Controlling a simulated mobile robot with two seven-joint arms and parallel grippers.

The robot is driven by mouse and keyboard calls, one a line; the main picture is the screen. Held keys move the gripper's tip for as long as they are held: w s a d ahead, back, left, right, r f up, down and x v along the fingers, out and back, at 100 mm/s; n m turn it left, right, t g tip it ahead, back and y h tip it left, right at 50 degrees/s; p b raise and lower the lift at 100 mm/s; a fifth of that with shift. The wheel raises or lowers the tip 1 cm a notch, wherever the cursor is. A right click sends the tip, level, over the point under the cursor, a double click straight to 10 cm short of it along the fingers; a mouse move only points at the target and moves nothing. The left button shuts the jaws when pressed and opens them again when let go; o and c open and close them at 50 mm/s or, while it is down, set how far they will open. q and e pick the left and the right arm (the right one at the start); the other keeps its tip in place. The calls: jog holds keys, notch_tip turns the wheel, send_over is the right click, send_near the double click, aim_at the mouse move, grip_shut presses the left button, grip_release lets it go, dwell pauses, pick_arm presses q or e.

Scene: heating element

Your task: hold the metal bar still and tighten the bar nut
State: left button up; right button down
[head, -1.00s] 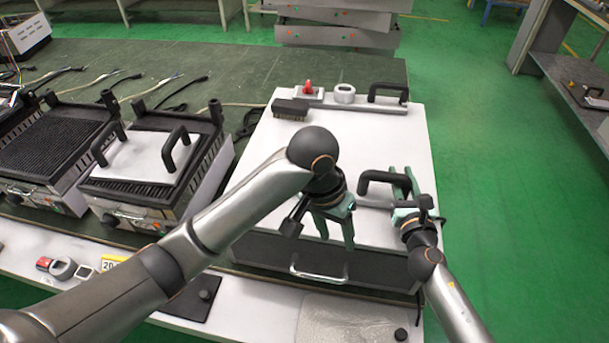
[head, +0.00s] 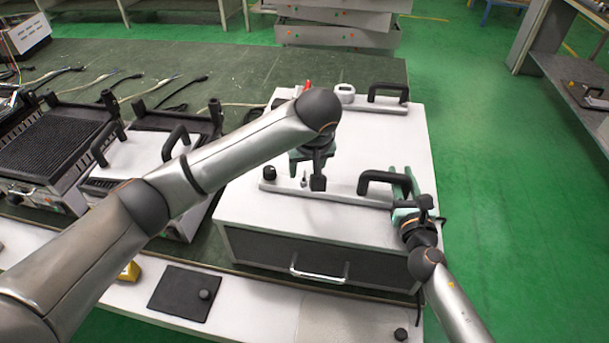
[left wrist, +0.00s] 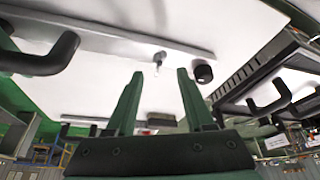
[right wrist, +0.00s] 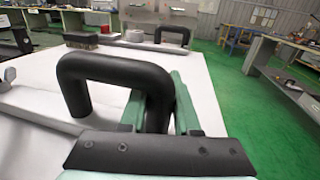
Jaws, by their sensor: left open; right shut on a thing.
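The near metal bar (head: 345,199) lies across the white top of the box, with a black handle (head: 378,178) at its right end. A small upright bolt or nut (head: 304,180) stands on the bar near its left end and shows in the left wrist view (left wrist: 158,58). My right gripper (head: 402,185) is shut on the right leg of the handle (right wrist: 158,100). My left gripper (left wrist: 158,75) is open and empty. The small bolt shows between its fingertips, apart from them. In the head view my left arm partly hides this gripper.
A black knob (head: 270,173) stands beside the bar's left end. At the back of the box lies another bar with a handle (head: 388,88) and a white ring-like part (head: 345,91). Grills (head: 130,160) stand at left. Open floor lies right.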

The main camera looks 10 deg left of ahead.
aim_at(304, 180)
pick_arm(q)
jog(key=x, duration=0.5)
grip_shut()
dwell(0.4)
